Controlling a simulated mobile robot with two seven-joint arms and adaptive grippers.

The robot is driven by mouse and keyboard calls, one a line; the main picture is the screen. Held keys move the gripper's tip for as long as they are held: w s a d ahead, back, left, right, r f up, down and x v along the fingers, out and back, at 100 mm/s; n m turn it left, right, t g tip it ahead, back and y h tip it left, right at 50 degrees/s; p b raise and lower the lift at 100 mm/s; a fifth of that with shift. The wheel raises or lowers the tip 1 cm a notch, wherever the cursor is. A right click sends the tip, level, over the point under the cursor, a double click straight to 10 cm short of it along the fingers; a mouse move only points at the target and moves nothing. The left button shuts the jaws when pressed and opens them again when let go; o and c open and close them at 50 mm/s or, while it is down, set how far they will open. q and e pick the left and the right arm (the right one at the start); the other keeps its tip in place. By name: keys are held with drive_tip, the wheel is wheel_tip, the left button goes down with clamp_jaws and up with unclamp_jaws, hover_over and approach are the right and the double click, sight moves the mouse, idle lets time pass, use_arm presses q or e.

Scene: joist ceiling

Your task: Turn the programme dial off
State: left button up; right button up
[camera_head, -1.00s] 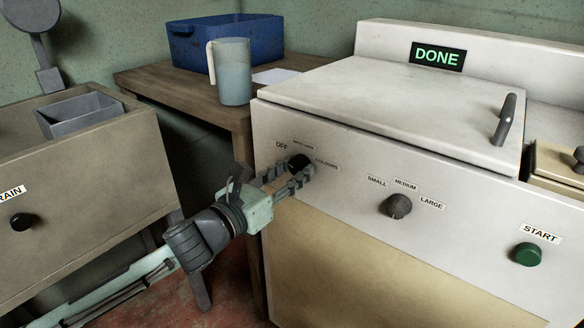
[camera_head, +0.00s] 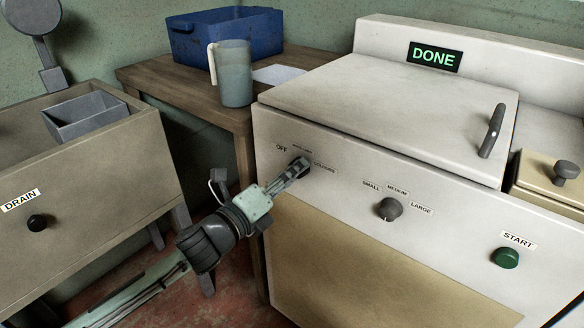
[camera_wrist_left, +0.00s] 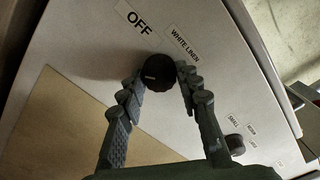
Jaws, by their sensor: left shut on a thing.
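The programme dial (camera_wrist_left: 157,73) is a small round black knob on the white front panel of the machine (camera_head: 420,245). An OFF label (camera_head: 281,148) and a white linen label (camera_wrist_left: 185,46) sit beside it, and a colours label (camera_head: 324,167) is at its right. My left gripper (camera_head: 297,170) reaches up from the lower left and is shut on the dial, one finger on each side. In the head view the fingers hide most of the dial. A short pale mark shows on its face in the wrist view. My right gripper is not in view.
A size knob (camera_head: 389,208) and a green START button (camera_head: 506,258) are further right on the panel. A DONE display (camera_head: 434,56) is lit. A jug (camera_head: 234,75) and blue crate (camera_head: 225,40) stand on a wooden table. A DRAIN cabinet (camera_head: 90,190) stands left.

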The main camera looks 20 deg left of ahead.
use_arm(q)
drive_tip(key=shift+r+n, duration=0.1)
drive_tip(key=shift+n, duration=5.5)
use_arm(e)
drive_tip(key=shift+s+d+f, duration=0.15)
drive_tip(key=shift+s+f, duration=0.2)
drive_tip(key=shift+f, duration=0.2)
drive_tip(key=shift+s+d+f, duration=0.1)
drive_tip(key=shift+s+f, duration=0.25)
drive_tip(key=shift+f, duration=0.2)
use_arm(q)
drive_tip(key=o, duration=1.2)
drive_tip(key=shift+c, duration=0.2)
drive_tip(key=shift+s, duration=0.1)
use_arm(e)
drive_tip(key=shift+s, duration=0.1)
